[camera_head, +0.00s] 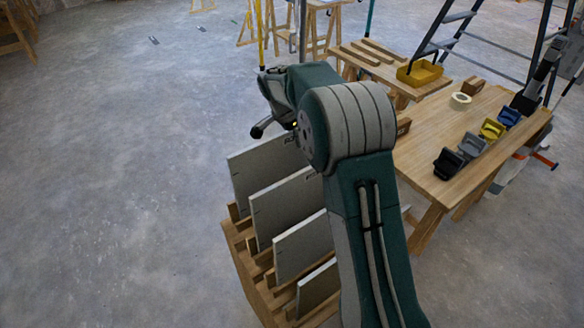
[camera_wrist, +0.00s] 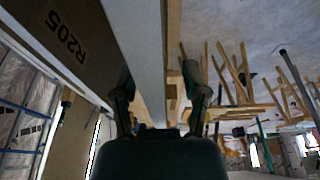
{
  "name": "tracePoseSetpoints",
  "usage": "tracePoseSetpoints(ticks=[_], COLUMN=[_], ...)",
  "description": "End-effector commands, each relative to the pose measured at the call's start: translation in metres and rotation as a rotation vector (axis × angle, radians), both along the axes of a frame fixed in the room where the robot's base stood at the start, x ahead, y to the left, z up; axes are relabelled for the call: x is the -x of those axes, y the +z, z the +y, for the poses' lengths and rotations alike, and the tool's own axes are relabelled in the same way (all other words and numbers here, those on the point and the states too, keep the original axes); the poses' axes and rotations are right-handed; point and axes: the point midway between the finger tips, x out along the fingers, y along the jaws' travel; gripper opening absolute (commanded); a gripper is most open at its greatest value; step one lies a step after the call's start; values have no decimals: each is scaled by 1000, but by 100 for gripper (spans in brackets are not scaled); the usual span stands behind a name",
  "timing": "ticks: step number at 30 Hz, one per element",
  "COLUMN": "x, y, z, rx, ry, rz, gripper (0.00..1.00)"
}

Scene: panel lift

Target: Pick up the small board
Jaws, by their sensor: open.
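Several pale grey boards stand on edge in a slotted wooden rack (camera_head: 240,240) in the head view. The nearest board (camera_head: 318,288) looks the smallest, with its right side behind my arm. Behind it stand a second board (camera_head: 302,248), a third board (camera_head: 284,210) and the farthest board (camera_head: 262,178). My gripper (camera_head: 274,124) is by the top of the farthest board, partly hidden by my arm. In the wrist view my gripper (camera_wrist: 158,82) is open, its fingers on either side of a pale board edge (camera_wrist: 142,45). I cannot tell whether they touch it.
A wooden table (camera_head: 440,185) to the right holds several small coloured bins, a tape roll (camera_head: 460,101) and a block. A bench with a yellow tray (camera_head: 419,75) and a stepladder (camera_head: 455,40) stand behind. A panel face marked R205 (camera_wrist: 68,38) shows in the wrist view.

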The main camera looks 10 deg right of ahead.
Motion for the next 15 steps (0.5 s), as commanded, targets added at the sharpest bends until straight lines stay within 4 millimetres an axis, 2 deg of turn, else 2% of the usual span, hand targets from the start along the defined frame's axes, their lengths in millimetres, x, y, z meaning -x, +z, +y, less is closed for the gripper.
tracePoseSetpoints(ticks=[2,3,5,6,7,15], x=[0,0,0,0,0,-1], y=[0,0,0,0,0,2], z=[0,0,0,0,0,0], rx=[0,0,0,0,0,1], ry=[0,0,0,0,0,0], rz=[0,0,0,0,0,-4], gripper=[58,53,27,9,0,0])
